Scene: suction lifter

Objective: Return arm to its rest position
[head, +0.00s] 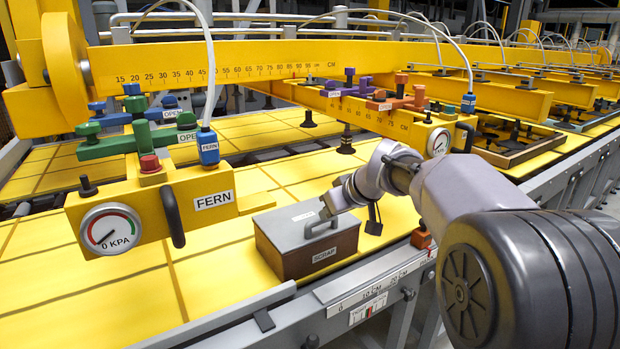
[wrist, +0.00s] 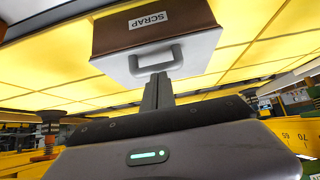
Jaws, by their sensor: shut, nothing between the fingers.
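My arm reaches in from the right in the head view, and my gripper (head: 326,211) is at the lid handle of the scrap box. In the wrist view my gripper (wrist: 158,82) has its fingers together, with their tips at the handle (wrist: 156,62); I cannot tell whether they touch it. Nothing shows between the fingers. The scrap box (head: 310,255) is brown with a grey lid and a SCRAP label, and stands on the yellow panels. The lid is on the box. The box also shows in the wrist view (wrist: 115,40).
A yellow lifter unit marked FERN (head: 150,205), with a gauge at 0 KPA, hangs left of the box. A second unit with coloured valves (head: 385,115) hangs behind my gripper. A grey rail with a scale (head: 365,285) runs along the front edge.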

